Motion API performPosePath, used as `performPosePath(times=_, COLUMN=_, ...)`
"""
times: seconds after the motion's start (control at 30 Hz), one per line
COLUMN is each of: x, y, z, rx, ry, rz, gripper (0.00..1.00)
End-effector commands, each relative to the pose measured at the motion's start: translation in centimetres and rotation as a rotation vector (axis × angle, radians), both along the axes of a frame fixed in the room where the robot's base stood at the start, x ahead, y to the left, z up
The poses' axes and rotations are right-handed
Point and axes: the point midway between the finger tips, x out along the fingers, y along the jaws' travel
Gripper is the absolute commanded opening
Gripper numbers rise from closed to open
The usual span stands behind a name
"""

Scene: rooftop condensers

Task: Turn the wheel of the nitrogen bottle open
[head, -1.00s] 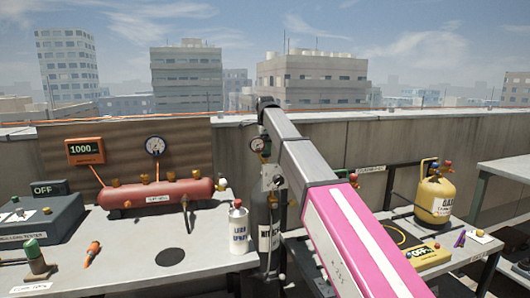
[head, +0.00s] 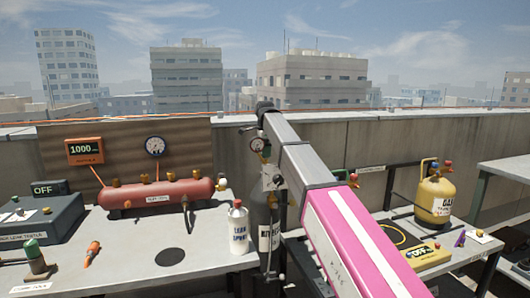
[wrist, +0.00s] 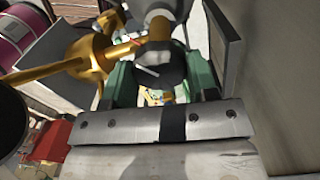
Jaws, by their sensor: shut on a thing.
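The nitrogen bottle (head: 265,238) is a dark grey cylinder standing behind the bench edge, partly hidden by my arm. Its label is partly covered. In the wrist view, its brass valve (wrist: 88,58) reaches in from the left. My gripper (wrist: 160,82) has green-padded fingers on either side of a dark grey, rounded piece, which looks like the bottle's wheel (wrist: 163,68). The fingers are shut on it. A round gauge (head: 257,145) shows just left of my arm.
A white leak spray can (head: 238,228) stands close left of the bottle. A red manifold (head: 155,196) lies on the left bench (head: 130,248). A yellow bottle (head: 434,200) and a yellow meter (head: 425,254) are on the right bench.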

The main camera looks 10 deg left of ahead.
Motion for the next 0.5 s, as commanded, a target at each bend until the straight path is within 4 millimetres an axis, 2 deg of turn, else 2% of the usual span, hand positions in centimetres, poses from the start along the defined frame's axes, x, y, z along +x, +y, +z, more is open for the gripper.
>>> performPosePath(times=0.27, x=0.02, y=0.01, z=0.04, rx=0.0, ry=-0.001, rz=0.128, gripper=0.3)
performPosePath(times=0.5, x=0.03, y=0.01, z=0.06, rx=0.0, ry=-0.001, rz=0.337, gripper=0.3)
